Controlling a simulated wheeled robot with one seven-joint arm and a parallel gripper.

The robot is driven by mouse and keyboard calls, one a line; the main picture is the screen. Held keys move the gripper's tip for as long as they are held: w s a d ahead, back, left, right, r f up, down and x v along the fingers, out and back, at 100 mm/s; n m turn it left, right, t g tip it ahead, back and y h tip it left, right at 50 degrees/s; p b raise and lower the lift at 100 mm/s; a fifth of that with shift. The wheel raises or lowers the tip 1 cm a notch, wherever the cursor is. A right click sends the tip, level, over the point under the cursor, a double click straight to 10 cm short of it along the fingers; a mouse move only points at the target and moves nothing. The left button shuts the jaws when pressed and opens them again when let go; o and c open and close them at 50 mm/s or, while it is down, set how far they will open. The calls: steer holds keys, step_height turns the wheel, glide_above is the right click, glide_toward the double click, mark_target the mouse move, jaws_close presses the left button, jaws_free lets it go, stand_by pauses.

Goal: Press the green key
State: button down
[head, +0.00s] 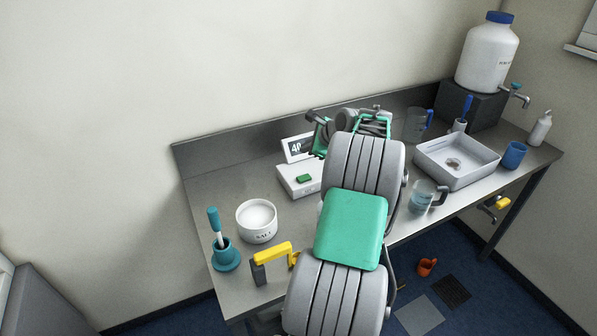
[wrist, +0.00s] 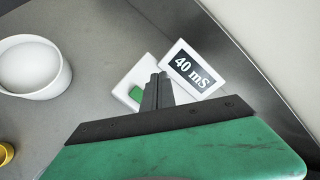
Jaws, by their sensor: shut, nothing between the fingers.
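The green key (head: 304,179) is on top of a white meter box (head: 293,190) on the metal table. Behind it a display (head: 297,147) stands up from the box, and it reads "40 mS" in the wrist view (wrist: 193,69). My gripper (wrist: 158,78) is shut and empty, with its fingers in front of the box in the wrist view. The green key (wrist: 136,94) shows just left of the fingertips there. I cannot tell how high the fingertips are above the box. In the head view my arm hides the fingertips.
A white salt bowl (head: 257,222) and a teal holder (head: 226,256) stand left of the box. A yellow-handled thing (head: 271,255) is at the front edge. Right of my arm are a beaker (head: 422,196), a grey basin (head: 456,164) and a blue cup (head: 514,155).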

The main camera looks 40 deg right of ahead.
steer(key=shift+s, duration=0.1)
steer(key=b, duration=0.7)
glide_above(306, 178)
step_height(306, 178, down, 7)
steer(key=shift+s+a+r, duration=0.1)
steer(key=shift+r, duration=0.05)
steer(key=shift+f+b, duration=0.3)
steer(key=shift+f, duration=0.75)
steer(key=shift+f, duration=0.1)
stand_by(0.6)
steer(key=shift+f, duration=0.3)
steer(key=shift+f, duration=0.5)
stand_by(0.6)
steer(key=shift+r+p, duration=0.1)
steer(key=shift+p, duration=0.2)
steer(key=shift+r+p, duration=0.75)
steer(key=shift+p, duration=0.05)
